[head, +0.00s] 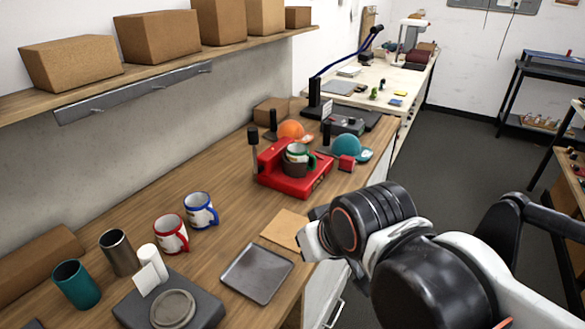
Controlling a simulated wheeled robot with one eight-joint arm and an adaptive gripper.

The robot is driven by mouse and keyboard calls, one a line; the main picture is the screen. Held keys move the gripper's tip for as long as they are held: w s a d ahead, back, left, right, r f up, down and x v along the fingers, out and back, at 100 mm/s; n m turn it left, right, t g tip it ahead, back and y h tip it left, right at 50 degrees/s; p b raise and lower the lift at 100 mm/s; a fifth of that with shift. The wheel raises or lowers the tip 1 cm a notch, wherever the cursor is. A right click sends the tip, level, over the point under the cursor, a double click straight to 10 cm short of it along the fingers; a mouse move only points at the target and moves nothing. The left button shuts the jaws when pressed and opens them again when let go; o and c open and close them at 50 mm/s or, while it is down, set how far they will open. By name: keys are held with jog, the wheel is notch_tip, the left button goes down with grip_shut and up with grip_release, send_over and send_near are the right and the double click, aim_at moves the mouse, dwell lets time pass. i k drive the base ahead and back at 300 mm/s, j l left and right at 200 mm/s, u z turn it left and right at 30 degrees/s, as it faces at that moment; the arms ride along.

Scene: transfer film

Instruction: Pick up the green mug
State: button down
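The green mug (299,152) is white with a green rim and handle. It sits in the red mug press (284,186) towards the far part of the wooden workbench, with its lower part hidden by a dark band. My gripper (309,243) is in front of the bench's right edge, nearer to me than the press and apart from the mug. Its fingers are hard to make out behind my arm, so I cannot tell whether it is open or shut.
A red-trimmed mug (171,234), a blue-trimmed mug (201,211), a steel tumbler (118,252) and a teal tumbler (76,285) stand at the left. A dark tray (257,273) and brown sheet (286,229) lie near the front edge. Orange (291,130) and teal (347,146) caps lie beyond the press.

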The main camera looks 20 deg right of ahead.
aim_at(302, 160)
jog(key=l+u, duration=0.4)
jog(key=l, duration=1.65)
jog(key=l+u, duration=0.35)
jog(key=l, duration=1.3)
jog(key=k+j, duration=0.1)
jog(key=z, duration=0.05)
